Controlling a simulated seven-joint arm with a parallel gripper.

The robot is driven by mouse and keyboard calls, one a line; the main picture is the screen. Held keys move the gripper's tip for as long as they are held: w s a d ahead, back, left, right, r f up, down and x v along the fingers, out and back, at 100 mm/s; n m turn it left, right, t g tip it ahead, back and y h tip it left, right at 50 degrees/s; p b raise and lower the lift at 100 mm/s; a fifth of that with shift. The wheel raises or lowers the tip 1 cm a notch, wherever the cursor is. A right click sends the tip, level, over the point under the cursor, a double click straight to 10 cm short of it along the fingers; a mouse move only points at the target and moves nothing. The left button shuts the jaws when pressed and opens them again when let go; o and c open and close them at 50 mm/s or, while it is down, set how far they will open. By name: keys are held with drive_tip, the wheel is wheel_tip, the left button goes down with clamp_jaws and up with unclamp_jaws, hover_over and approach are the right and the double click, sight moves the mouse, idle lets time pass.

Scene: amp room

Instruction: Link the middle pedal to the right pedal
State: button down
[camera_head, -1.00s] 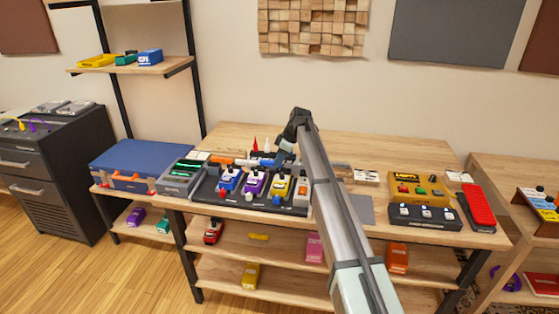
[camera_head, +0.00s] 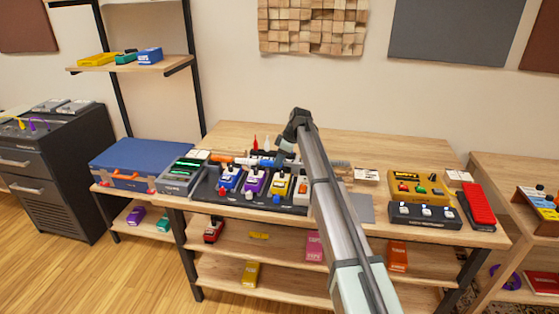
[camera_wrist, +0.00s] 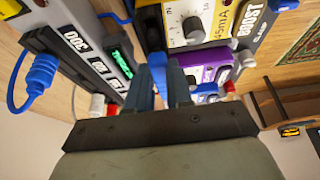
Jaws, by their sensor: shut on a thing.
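The blue pedal (camera_head: 229,180), purple pedal (camera_head: 254,182) and yellow pedal (camera_head: 280,184) stand in a row on a dark pedalboard (camera_head: 205,194). In the wrist view the yellow pedal (camera_wrist: 195,20) and purple pedal (camera_wrist: 207,55) are close beyond my fingers. My gripper (camera_head: 284,158) is low behind the row, near the yellow pedal. In the wrist view my gripper (camera_wrist: 167,88) is shut on a small blue piece (camera_wrist: 158,66), which looks like a cable plug. Its far end and any contact with a pedal jack are hidden.
A pale pedal (camera_head: 301,188) stands right of the yellow one, partly behind my arm. A grey unit (camera_head: 180,177) stands at the board's left. A blue plug with a cable (camera_wrist: 40,75) sits by it in the wrist view.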

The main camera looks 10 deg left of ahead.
idle(0.3)
drive_tip(key=c, duration=0.5)
unclamp_jaws()
drive_tip(key=shift+c, duration=0.2)
drive_tip(key=shift+r, duration=3.45)
drive_tip(key=shift+s, duration=0.1)
